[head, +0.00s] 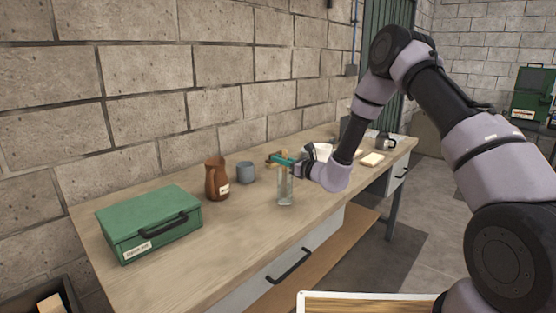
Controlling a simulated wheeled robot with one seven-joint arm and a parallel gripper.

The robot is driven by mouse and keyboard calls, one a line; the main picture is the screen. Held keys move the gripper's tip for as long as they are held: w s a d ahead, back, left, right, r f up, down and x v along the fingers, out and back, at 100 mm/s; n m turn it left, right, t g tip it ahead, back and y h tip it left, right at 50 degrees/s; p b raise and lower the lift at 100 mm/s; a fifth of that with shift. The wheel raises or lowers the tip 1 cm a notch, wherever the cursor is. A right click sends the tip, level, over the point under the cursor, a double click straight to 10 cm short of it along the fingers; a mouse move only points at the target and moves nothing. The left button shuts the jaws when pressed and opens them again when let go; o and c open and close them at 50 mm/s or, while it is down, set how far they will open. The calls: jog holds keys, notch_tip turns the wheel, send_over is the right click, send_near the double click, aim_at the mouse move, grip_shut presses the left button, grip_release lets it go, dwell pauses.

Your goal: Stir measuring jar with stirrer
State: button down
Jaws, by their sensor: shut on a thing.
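The measuring jar (286,190) is a clear, narrow glass vessel. It stands upright near the front edge of the workbench, at the middle of the head view. My gripper (284,161), with teal fingers, is directly above the jar, reaching in from the right. It is shut on the stirrer (284,153), a thin tan stick whose top shows just above the fingers. The stirrer's lower part seems to go down toward the jar's mouth, but it is too small to tell how deep it reaches.
On the workbench (240,228), a brown jug (217,180) and a grey cup (246,173) stand left of the jar. A green toolbox (150,223) sits at the left end. A pale block (371,160) and a dark mug (384,141) lie toward the right end.

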jog(key=shift+s+d, duration=0.1)
jog(key=shift+d, duration=0.1)
jog(key=shift+w+d, duration=0.4)
jog(key=shift+w, duration=0.15)
jog(key=shift+a, duration=0.1)
jog(key=shift+w+a, duration=0.35)
jog(key=shift+a, duration=0.1)
dwell(0.4)
